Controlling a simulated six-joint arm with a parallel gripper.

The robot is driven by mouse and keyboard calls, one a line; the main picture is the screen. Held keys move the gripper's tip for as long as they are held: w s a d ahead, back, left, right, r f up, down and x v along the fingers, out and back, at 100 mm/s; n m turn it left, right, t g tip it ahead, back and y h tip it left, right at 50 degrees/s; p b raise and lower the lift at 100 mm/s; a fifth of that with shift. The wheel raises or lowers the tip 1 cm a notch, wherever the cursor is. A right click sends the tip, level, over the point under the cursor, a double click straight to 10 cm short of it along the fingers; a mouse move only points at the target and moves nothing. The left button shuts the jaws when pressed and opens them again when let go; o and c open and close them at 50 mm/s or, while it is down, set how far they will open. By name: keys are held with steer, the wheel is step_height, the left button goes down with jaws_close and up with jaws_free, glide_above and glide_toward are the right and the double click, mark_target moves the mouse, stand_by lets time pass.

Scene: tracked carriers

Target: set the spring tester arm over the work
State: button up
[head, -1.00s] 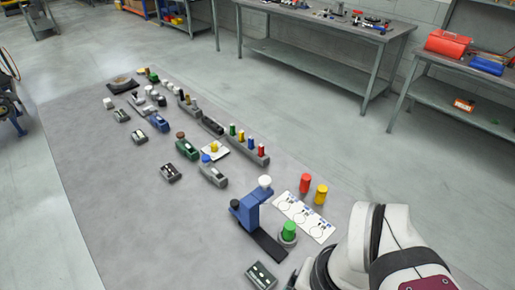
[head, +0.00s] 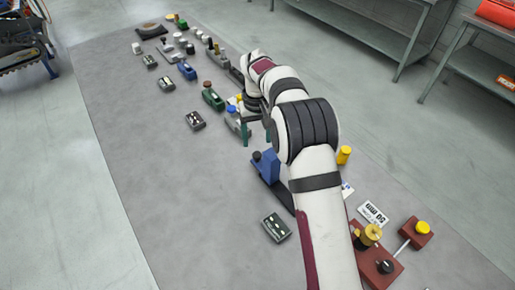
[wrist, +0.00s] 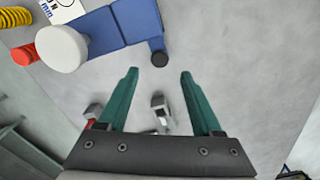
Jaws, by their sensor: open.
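The spring tester is a blue stand (head: 267,166) on a long black base (head: 286,196), low in the middle of the head view; my arm hides its right side. In the wrist view its blue arm (wrist: 97,36) lies at the top, with a large white knob (wrist: 62,49) at the left end and a small black knob (wrist: 159,58) at the right. My gripper (head: 257,138) is empty and just beyond the stand. In the wrist view its teal fingers (wrist: 158,74) are apart, short of the blue arm and not touching it. The green work is hidden.
A yellow cylinder (head: 344,155) stands right of my arm. A red device (head: 378,266) sits nearer. A dark grey block (head: 276,228) is left of my arm. Several small devices line the mat (head: 130,180) farther back; its left part is clear.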

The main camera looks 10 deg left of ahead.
mark_target(257, 154)
step_height(257, 154, down, 7)
steer(key=shift+r, duration=0.2)
steer(key=shift+c, duration=0.4)
jaws_close()
stand_by(0.9)
